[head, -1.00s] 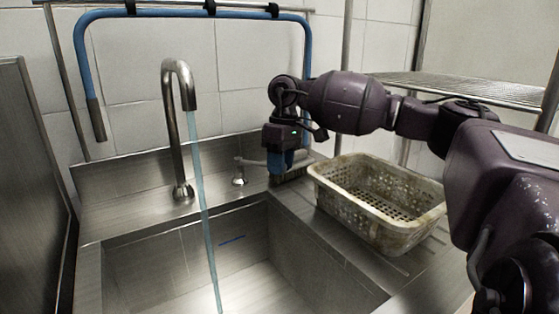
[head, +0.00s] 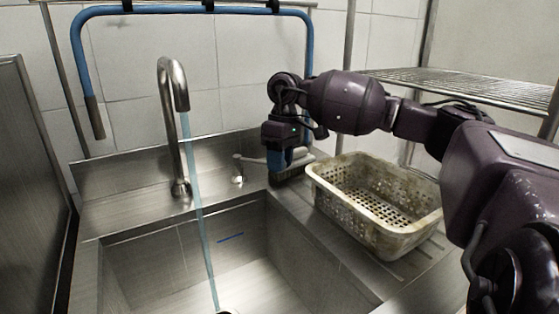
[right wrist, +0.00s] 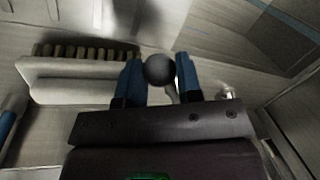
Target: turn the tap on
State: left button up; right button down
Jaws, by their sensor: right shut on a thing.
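The metal tap (head: 172,120) has a tall curved spout at the back of the sink. A blue-tinted stream of water (head: 197,205) runs from its mouth down into the basin. The tap lever (head: 250,159) stands right of the spout and reaches sideways to my right gripper (head: 281,162). In the right wrist view the two blue fingers of my right gripper (right wrist: 159,80) are closed on the lever's dark round knob (right wrist: 158,68). In the head view the gripper hides the knob. My left gripper is not in view.
A dirty perforated basket (head: 378,205) stands on the drainboard, just right of my right gripper. A brush (right wrist: 80,75) lies close beside the fingers. The sink basin (head: 180,260) is in front. A blue pipe frame (head: 190,10) rises behind, and a wire shelf (head: 470,88) is at the right.

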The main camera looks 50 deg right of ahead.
jog(key=c, duration=0.8)
grip_release()
jog(key=shift+w+d+r, duration=0.1)
jog(key=shift+d+r, duration=0.15)
jog(key=shift+r, duration=1)
jog(key=shift+d+r, duration=0.25)
jog(key=shift+r, duration=1)
jog(key=shift+w+d+r, duration=0.1)
jog(key=shift+d+r, duration=0.15)
jog(key=shift+r, duration=1)
